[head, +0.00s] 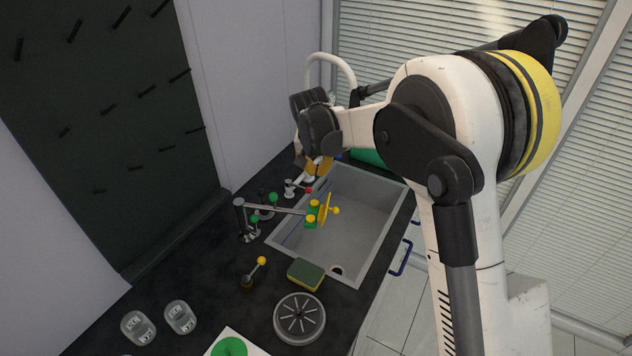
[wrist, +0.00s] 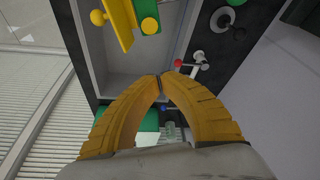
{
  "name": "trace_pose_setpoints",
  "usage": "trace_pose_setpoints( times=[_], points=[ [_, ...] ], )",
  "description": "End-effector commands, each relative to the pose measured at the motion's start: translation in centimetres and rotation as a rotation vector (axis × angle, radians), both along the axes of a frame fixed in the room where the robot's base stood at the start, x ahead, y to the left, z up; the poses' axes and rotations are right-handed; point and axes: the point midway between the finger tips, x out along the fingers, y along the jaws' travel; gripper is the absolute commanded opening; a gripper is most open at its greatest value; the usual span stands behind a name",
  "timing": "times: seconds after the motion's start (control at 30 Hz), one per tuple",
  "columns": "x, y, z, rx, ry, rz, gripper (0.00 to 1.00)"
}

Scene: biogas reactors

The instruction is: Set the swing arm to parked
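The swing arm (head: 280,209) is a thin grey bar on an upright post at the sink's left edge. It reaches right over the sink (head: 375,222). Its outer end carries green and yellow blocks (head: 312,214) and a yellow plate with a yellow ball knob (head: 336,211). In the wrist view the yellow plate (wrist: 120,22) and knob (wrist: 97,17) show at the top, apart from my fingers. My gripper (head: 318,170) is above the sink's far left part, beyond the swing arm. In the wrist view its yellow fingertips (wrist: 163,78) meet with nothing visible between them.
A red-knobbed valve (head: 307,190) and green-knobbed fittings (head: 272,198) stand by the sink's left edge. A yellow-knobbed lever (head: 261,261), a sponge (head: 306,274), a round grey drain strainer (head: 299,318) and two glass jars (head: 180,317) are on the near counter.

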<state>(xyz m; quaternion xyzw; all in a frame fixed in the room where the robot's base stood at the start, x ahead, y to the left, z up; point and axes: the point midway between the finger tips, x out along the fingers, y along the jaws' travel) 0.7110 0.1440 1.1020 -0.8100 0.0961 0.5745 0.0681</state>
Motion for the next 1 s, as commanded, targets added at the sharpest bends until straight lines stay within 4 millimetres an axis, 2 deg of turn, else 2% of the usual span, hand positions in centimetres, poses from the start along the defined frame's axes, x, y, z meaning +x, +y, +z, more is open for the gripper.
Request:
trace_pose_setpoints(
  times=[0.43, 0.7, 1.0],
  points=[
    [2.9, -0.8, -8.7, 0.000, 0.000, -0.001, 0.00],
    [-0.5, 0.1, -8.5, 0.001, 0.000, 0.001, 0.00],
    [-1.0, 0.2, -8.5, 0.000, 0.000, -0.001, 0.00]
  ],
)
